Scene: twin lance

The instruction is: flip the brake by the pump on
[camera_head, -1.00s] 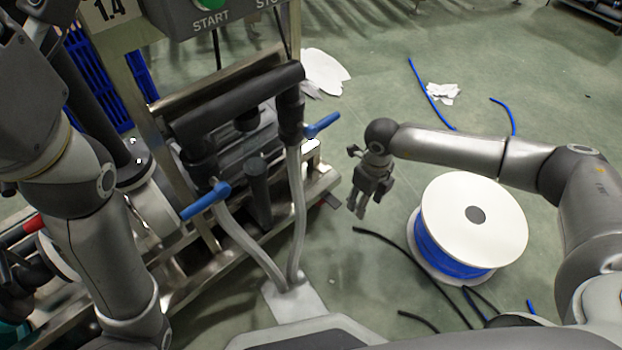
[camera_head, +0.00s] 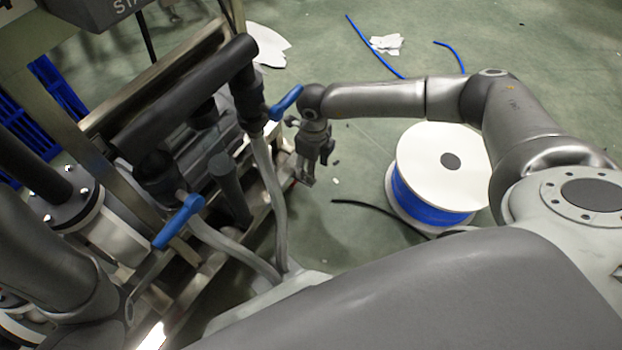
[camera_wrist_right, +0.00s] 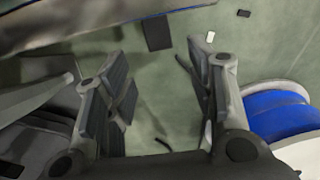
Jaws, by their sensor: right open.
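The pump skid stands at the left of the head view, with a thick black pipe (camera_head: 185,105) across it. One blue lever handle (camera_head: 180,222) is on its near side and another blue lever handle (camera_head: 286,102) is at its far right end. My right gripper (camera_head: 305,180) points down beside the skid's right edge, below the far handle. In the right wrist view the gripper (camera_wrist_right: 157,75) is open and empty, and a small dark tab (camera_wrist_right: 158,32) sticks out from the skid's metal rail (camera_wrist_right: 100,22) beyond the fingers. I cannot tell for certain which part is the brake. My left gripper is out of view.
A white cable reel (camera_head: 440,165) wound with blue cable stands right of my right gripper. A black cable (camera_head: 365,207) and blue cable pieces (camera_head: 375,45) lie on the green floor, with white scraps (camera_head: 386,44). Grey hoses (camera_head: 272,200) run down in front of the skid.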

